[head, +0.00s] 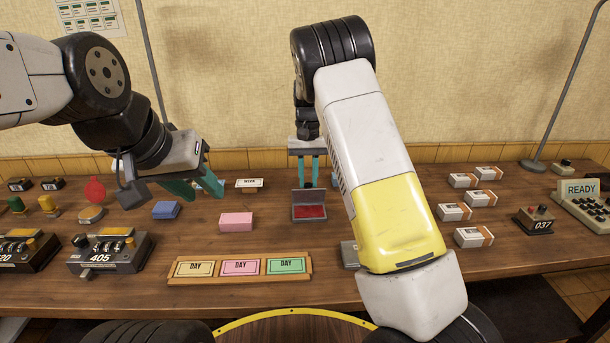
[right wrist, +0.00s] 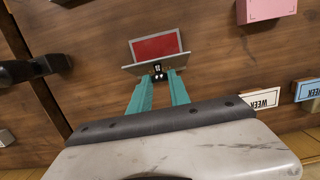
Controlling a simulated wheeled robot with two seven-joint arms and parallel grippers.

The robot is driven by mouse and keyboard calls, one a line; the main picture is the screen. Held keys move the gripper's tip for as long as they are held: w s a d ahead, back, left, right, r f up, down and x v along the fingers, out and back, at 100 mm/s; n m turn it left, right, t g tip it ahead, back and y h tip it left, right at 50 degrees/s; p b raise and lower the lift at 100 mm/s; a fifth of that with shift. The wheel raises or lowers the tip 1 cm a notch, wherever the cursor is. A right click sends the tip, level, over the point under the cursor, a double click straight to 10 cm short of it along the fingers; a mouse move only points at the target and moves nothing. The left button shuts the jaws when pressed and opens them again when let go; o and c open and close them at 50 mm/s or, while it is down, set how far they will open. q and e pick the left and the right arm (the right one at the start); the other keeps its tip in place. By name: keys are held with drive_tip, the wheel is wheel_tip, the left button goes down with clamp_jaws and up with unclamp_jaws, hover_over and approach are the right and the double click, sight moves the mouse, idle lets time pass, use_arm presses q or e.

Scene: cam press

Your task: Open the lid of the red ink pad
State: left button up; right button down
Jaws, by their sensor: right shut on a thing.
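The red ink pad (head: 309,212) sits on the table with its lid (head: 309,194) raised and the red pad surface showing. In the right wrist view, the red pad (right wrist: 156,47) lies beyond the lid (right wrist: 156,64), which is seen nearly edge-on. My right gripper (head: 307,184) is behind the pad, with its teal fingers pointing down and shut on the lid; the fingertips (right wrist: 158,74) meet at the lid's middle. My left gripper (head: 206,194) hangs to the left above the table, its fingers apart and empty.
A pink block (head: 236,221) and a blue block (head: 166,210) lie left of the pad. A wooden rack of DAY cards (head: 240,279) is in front. Numbered devices (head: 108,252) stand at left, and white-and-brown boxes (head: 454,212) at right. My right arm hides some table.

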drive_tip(key=shift+w+g, duration=0.35)
drive_tip(key=shift+g, duration=0.05)
drive_tip(key=c, duration=1.2)
unclamp_jaws()
drive_tip(key=shift+c, duration=0.2)
drive_tip(key=v, duration=0.7)
drive_tip(key=shift+w+r, duration=0.15)
drive_tip(key=shift+r, duration=0.2)
